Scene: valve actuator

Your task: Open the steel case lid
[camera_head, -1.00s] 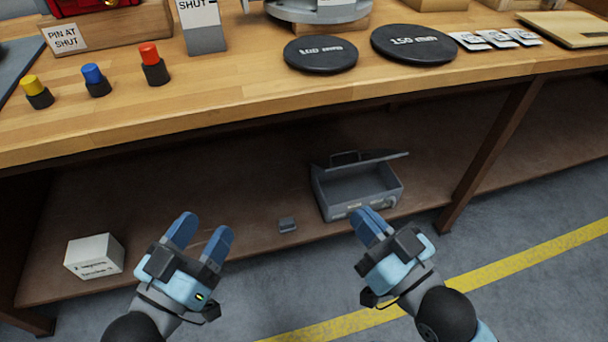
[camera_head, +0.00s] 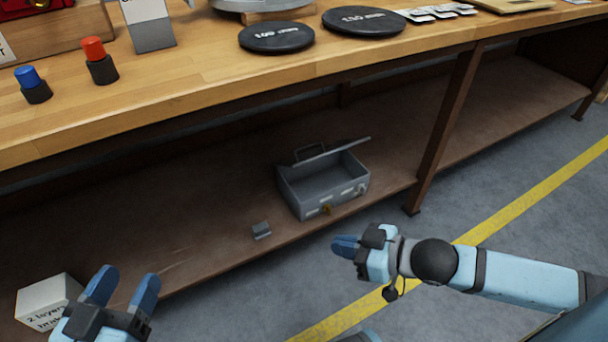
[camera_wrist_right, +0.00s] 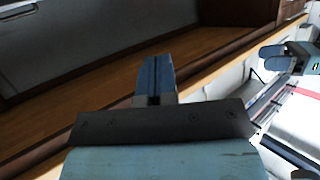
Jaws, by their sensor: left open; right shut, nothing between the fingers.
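The grey steel case (camera_head: 312,194) stands on the lower shelf under the bench. Its lid (camera_head: 331,150) is raised and leans back, and the inside shows empty. Part of the case seems to show at the upper left of the right wrist view (camera_wrist_right: 50,60), too close to be sure. My right gripper (camera_head: 345,245) is shut and empty, in front of and below the case, apart from it. Its closed fingers also show in the right wrist view (camera_wrist_right: 155,80). My left gripper (camera_head: 122,287) is open and empty at the lower left, near the shelf's front edge.
A white labelled box (camera_head: 45,300) stands at the shelf's left. The bench top (camera_head: 200,90) overhangs the shelf. A table leg (camera_head: 446,130) stands right of the case.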

